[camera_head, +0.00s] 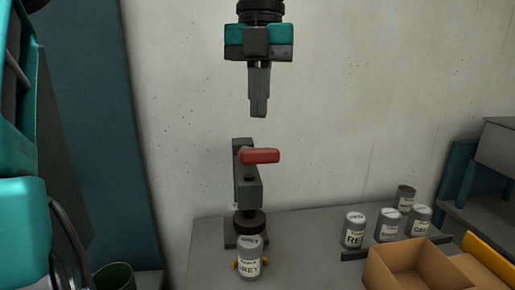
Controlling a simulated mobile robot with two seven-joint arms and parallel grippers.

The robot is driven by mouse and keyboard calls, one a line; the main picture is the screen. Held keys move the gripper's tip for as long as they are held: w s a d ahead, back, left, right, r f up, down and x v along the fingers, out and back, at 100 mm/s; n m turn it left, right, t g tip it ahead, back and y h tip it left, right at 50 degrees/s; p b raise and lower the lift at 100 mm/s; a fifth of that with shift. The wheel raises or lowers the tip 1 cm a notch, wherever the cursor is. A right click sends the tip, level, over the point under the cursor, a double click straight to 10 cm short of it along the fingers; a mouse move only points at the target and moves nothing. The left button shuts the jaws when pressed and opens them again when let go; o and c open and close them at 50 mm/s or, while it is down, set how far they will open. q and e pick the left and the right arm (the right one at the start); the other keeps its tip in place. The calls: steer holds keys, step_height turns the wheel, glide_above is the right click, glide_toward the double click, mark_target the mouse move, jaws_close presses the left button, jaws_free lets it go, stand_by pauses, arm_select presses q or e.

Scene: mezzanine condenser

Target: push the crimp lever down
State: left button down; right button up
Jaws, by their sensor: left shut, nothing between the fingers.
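The crimp press (247,187) is a dark grey upright device on the grey table. Its red crimp lever (260,156) sticks out to the right near the top and lies about level. A labelled grey can (249,262) stands at the front of the press, below its round dark head (249,222), with small yellow parts at its base. I cannot tell whether the head touches the can. My left gripper (259,114) points down, shut and empty, above the red lever and apart from it. My right gripper is not in view.
Several grey cans (355,231) stand at the right, some along a dark strip. An open cardboard box (378,272) and a yellow-edged bin (489,258) are at the front right. A green container (115,274) is at lower left. The wall is behind the press.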

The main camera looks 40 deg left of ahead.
mark_target(258, 151)
arm_select(q)
steer(key=shift+s+d+f+b, duration=0.15)
steer(key=shift+f+b, duration=0.3)
steer(key=shift+f, duration=1.7)
step_height(258, 151, down, 4)
steer(key=b, duration=0.3)
steer(key=shift+f, duration=0.25)
steer(key=shift+r, duration=0.1)
